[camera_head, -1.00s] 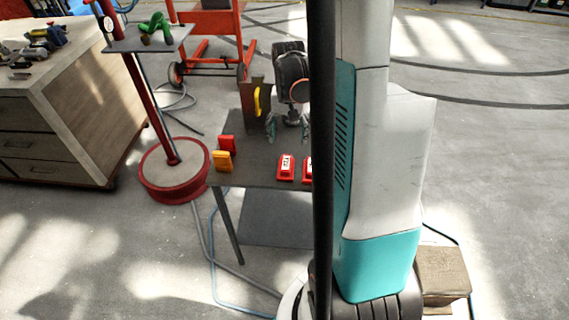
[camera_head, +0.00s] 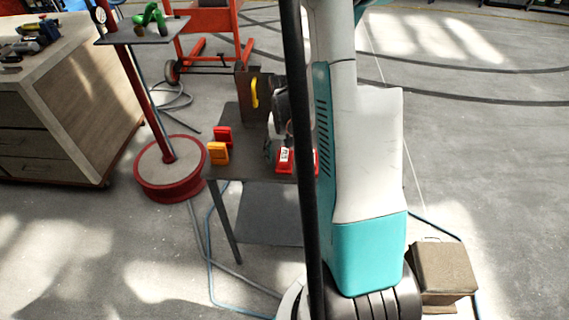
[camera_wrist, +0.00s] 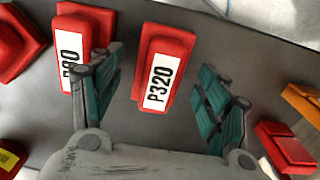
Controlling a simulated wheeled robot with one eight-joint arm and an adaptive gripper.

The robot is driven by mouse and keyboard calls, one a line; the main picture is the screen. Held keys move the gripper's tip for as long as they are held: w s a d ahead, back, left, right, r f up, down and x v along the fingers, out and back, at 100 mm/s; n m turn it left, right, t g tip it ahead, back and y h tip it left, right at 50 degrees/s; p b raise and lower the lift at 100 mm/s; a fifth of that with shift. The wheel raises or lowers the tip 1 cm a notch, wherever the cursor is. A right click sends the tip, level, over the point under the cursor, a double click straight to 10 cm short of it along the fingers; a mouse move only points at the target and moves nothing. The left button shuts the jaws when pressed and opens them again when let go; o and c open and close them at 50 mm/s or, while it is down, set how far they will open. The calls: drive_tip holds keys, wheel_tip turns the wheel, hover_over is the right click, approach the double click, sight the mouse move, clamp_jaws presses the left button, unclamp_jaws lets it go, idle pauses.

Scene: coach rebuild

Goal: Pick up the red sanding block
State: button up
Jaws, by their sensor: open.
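A red sanding block labelled P320 (camera_wrist: 165,65) lies on the dark table in the wrist view; it also shows in the head view (camera_head: 284,160). My open gripper (camera_wrist: 159,68) has its teal fingers on either side of this block in the picture, with nothing held. The height left between fingers and block is hard to tell. A second red block labelled P80 (camera_wrist: 78,30) lies to the left, partly behind the left finger. In the head view the gripper (camera_head: 276,150) is low over the table, partly hidden by its own wrist.
The table (camera_head: 262,185) also holds a red block (camera_head: 223,135), an orange block (camera_head: 217,153) and a brown upright piece with a yellow handle (camera_head: 255,93). More red pieces (camera_wrist: 18,40) lie at the wrist view's left. A red-based stand (camera_head: 170,170) is left of the table.

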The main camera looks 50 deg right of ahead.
sight(285, 154)
drive_tip(key=shift+f, duration=0.3)
drive_tip(key=shift+r, duration=0.1)
drive_tip(key=c, duration=1.2)
drive_tip(key=shift+r, duration=0.1)
wheel_tip(285, 154, up, 20)
drive_tip(key=p, duration=0.7)
